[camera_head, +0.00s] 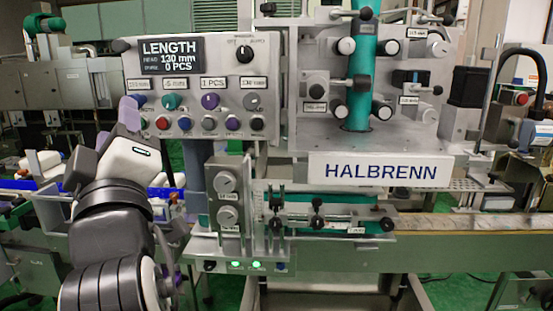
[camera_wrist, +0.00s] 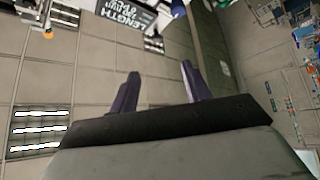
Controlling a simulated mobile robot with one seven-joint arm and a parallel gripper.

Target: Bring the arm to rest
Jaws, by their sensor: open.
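My gripper (camera_head: 117,120) is at the left in the head view, in front of the left edge of the control panel (camera_head: 195,127). Its two purple fingers also show in the wrist view (camera_wrist: 160,72), spread apart with nothing between them. In the head view my arm rises from the bottom left and the gripper points up. The panel's display (camera_head: 171,55) reads LENGTH, 130 mm, 0 PCS. It appears upside down at the top of the wrist view (camera_wrist: 125,17). I cannot tell how far the fingers are from the panel.
The sleeve applicator with its HALBRENN sign (camera_head: 380,171) fills the middle. A green sleeve film (camera_head: 361,75) runs down through its rollers. A conveyor (camera_head: 470,228) extends to the right. Blue-edged machinery stands behind my arm at left. The wrist view mostly shows ceiling tiles and lights.

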